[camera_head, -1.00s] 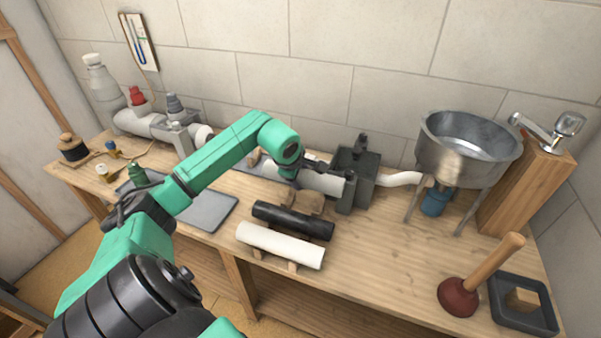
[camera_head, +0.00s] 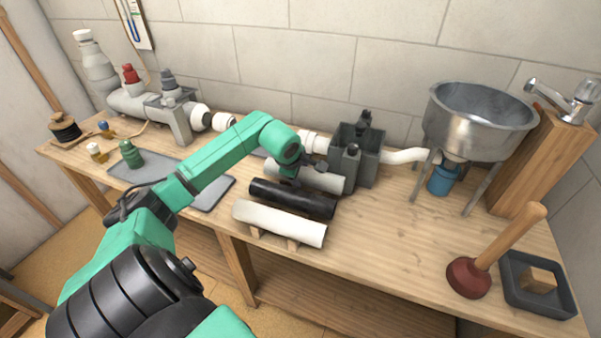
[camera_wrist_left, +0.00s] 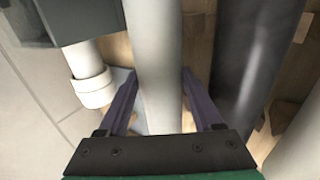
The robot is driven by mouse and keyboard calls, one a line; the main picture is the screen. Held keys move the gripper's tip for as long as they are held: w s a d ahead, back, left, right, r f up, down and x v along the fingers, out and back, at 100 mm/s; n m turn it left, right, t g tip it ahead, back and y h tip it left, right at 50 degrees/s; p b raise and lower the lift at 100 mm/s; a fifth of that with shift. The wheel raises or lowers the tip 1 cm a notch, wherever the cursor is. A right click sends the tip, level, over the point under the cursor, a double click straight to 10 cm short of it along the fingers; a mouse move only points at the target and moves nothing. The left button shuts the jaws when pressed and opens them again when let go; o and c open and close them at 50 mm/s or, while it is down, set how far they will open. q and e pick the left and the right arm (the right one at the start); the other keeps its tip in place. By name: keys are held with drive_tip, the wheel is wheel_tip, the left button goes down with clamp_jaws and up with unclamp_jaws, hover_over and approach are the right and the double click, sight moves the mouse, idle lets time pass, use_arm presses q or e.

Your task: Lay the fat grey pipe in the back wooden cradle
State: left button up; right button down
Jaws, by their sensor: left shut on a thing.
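The fat grey pipe (camera_head: 318,179) lies level just behind a black pipe (camera_head: 293,198), at the back of the row of pipes. My left gripper (camera_head: 299,176) is shut on it from above. In the left wrist view the fat grey pipe (camera_wrist_left: 155,50) runs between the two fingers of my left gripper (camera_wrist_left: 160,88). The back wooden cradle is hidden under the pipe in the head view. Some wood shows beside the pipe in the wrist view. I cannot tell whether the pipe touches the cradle. My right gripper is not in view.
A white pipe (camera_head: 280,222) lies in front on wooden blocks. A dark grey box (camera_head: 357,150) stands close to the right end of the held pipe, with a white pipe (camera_head: 403,156) leading to a metal basin (camera_head: 478,125). A plunger (camera_head: 495,252) stands right; bench between is clear.

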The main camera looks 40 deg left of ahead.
use_arm(q)
drive_tip(key=o, duration=1.5)
drive_tip(key=shift+f, duration=0.1)
drive_tip(key=b+v, duration=0.3)
drive_tip(key=v, duration=1.1)
drive_tip(key=shift+s+d+r, duration=0.1)
drive_tip(key=shift+r, duration=0.25)
